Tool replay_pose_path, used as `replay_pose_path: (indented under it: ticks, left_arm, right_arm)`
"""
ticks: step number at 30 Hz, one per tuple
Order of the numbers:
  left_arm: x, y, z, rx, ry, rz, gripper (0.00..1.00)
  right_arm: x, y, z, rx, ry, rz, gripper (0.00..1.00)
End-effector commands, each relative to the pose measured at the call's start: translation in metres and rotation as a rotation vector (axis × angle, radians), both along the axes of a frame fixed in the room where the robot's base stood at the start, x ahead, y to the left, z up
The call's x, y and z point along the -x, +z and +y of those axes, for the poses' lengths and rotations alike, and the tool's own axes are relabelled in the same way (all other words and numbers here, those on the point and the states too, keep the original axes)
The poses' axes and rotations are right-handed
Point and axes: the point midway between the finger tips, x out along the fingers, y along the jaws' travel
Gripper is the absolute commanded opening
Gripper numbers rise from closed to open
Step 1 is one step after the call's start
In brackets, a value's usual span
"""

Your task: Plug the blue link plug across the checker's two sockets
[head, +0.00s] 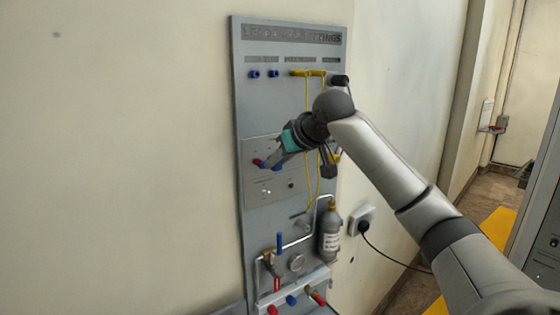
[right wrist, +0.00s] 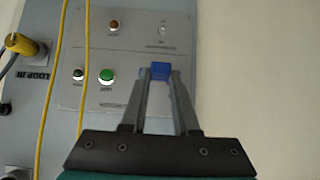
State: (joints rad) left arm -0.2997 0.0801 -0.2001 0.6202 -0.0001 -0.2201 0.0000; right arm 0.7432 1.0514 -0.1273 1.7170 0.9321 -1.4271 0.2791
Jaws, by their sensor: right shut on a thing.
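The blue link plug (right wrist: 160,71) is between the fingertips of my right gripper (right wrist: 159,74) in the right wrist view. In the head view the right gripper (head: 268,162) reaches the upper left part of the checker panel (head: 252,198), with a little blue showing at its tips. A small red part shows beside the tips. The plug is right in front of the panel face; I cannot tell whether it touches it. The two sockets are not clearly visible, probably covered by the plug and fingers. My left gripper is not in view.
The checker panel carries a green button (right wrist: 107,76), a black one (right wrist: 78,73) and small lamps. Yellow cords (right wrist: 85,60) hang beside it. Two blue fittings (head: 264,74) sit higher on the board (head: 240,110). A grey cylinder (head: 330,235) and valves are below. Bare wall lies left.

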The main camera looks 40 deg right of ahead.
Motion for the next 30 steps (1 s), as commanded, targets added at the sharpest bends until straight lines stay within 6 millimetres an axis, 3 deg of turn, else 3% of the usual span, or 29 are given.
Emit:
replay_pose_path:
  ticks: [13, 14, 21, 23, 30]
  left_arm:
    - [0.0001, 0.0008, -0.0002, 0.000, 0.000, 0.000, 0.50]
    - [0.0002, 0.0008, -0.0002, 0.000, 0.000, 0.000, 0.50]
    - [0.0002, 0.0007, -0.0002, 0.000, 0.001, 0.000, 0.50]
    - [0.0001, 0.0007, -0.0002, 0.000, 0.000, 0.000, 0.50]
    - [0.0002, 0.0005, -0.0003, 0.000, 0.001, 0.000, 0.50]
  right_arm:
    - [-0.0096, 0.0020, -0.0008, 0.002, 0.000, -0.007, 0.00]
    - [-0.0095, 0.0020, -0.0009, 0.002, 0.000, -0.007, 0.31]
    - [-0.0090, 0.0013, -0.0007, 0.002, 0.000, -0.004, 0.58]
    - [-0.0089, 0.0012, -0.0008, 0.002, 0.000, -0.004, 0.64]
    - [-0.0085, 0.0010, -0.0007, 0.002, 0.001, -0.003, 0.64]
